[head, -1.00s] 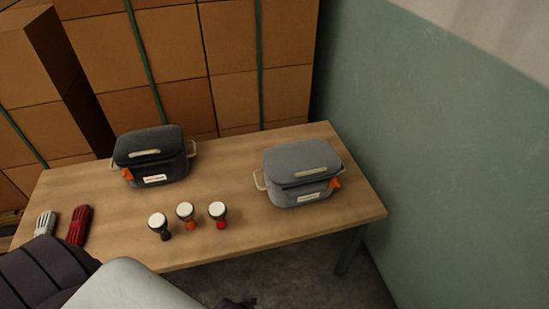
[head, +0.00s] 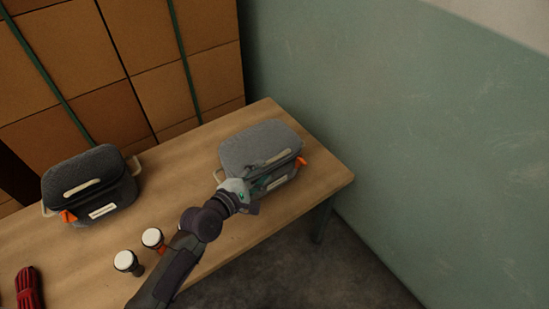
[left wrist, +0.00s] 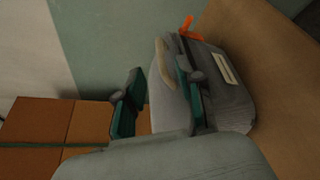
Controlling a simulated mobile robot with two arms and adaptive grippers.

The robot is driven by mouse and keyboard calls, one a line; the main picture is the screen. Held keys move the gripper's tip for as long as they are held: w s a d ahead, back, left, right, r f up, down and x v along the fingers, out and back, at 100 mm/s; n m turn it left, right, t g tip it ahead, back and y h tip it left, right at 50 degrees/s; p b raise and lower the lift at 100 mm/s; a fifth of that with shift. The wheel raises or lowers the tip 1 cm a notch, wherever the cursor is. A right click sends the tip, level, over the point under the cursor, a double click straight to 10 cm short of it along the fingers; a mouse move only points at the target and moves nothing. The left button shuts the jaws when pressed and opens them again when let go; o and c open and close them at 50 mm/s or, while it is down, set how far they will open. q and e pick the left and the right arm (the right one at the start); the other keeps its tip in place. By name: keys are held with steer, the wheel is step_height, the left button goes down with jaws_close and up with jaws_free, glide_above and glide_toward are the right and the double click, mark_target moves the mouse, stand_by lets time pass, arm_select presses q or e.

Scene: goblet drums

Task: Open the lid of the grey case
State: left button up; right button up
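The grey case (head: 258,143) stands at the right end of the table with its lid down. An orange tab (head: 301,162) shows on its right side. My left gripper (head: 266,178) is at the front of the case, its fingers partly lost against it. In the left wrist view the gripper (left wrist: 158,82) is open, its two green fingers apart. One finger overlaps the case (left wrist: 225,105), and the pale lid handle (left wrist: 164,64) shows between the fingers. I cannot tell whether they touch it. My right gripper is not in view.
A black case (head: 95,185) stands at the left on the wooden table (head: 180,155). Two small goblet drums, one orange-based (head: 153,238) and one dark (head: 128,262), stand beside my left arm. A red bundle (head: 29,288) lies at lower left. A green wall (head: 400,130) rises behind on the right.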

mark_target(276, 159)
arm_select(q)
steer(key=x, duration=0.8)
steer(key=shift+f+b, duration=0.1)
steer(key=shift+b, duration=0.25)
jaws_close()
